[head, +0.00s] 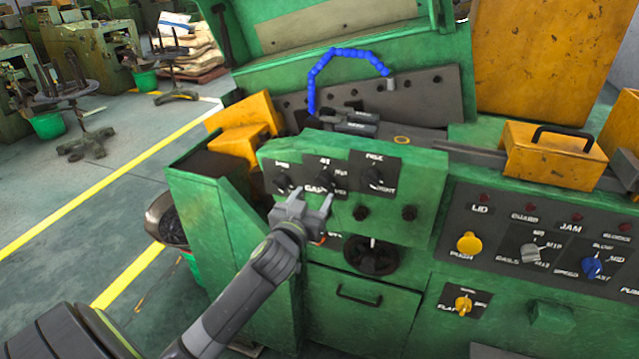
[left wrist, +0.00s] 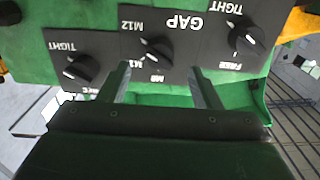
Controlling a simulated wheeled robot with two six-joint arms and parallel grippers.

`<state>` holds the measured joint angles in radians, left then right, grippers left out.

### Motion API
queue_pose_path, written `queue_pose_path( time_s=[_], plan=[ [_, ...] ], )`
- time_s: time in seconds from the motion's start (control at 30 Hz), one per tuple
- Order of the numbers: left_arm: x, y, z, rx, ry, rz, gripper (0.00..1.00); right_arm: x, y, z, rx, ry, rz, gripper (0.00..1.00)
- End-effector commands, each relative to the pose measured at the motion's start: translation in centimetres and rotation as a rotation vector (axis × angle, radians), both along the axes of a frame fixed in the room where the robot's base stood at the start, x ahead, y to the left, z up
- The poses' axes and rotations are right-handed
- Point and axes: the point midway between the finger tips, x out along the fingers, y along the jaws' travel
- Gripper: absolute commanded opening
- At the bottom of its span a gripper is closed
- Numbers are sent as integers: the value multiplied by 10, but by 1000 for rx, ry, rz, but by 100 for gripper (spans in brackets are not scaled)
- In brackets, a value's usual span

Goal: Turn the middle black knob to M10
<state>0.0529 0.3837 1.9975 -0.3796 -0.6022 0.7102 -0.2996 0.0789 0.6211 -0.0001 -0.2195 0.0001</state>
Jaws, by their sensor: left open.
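The middle black knob (head: 325,180) is on a dark label plate marked GAP on the green panel. It also shows in the left wrist view (left wrist: 157,49), where the labels are upside down. Its white mark there points to the upper left, towards the side of M12 and a partly readable M10 label; the exact setting is hard to tell. My left gripper (head: 312,197) is open, its fingers pointing at the panel just below the knob. In the left wrist view the two fingers (left wrist: 160,86) stand apart either side of the knob's line, with the knob beyond their tips. No contact shows.
Similar black knobs sit left (head: 283,183) and right (head: 374,179) of the middle one. Two small black knobs and a handwheel (head: 371,256) are lower down. A control panel with yellow, grey and blue knobs (head: 592,265) is at the right.

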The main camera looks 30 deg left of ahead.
Motion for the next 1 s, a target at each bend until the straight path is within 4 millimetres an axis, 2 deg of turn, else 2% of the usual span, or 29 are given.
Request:
queue_pose_path(
  time_s=[0.1, 0.3, 0.5, 0.77, 1.0],
  plan=[
    [19, 4, 2, 0, 0, 0, 58, -1, -2, 6, -2, 2, 1, 36],
    [40, 10, 1, 0, 0, 1, 58, -2, -2, 11, -3, 3, 0, 36],
    [49, 12, 0, 0, 0, 0, 58, -2, -2, 12, -3, 3, 0, 36],
    [49, 12, 0, 0, 0, 0, 58, -2, -2, 12, -3, 3, 0, 36],
    [49, 12, 0, 0, 0, 0, 28, -2, -2, 12, -2, 3, 1, 36]
  ],
)
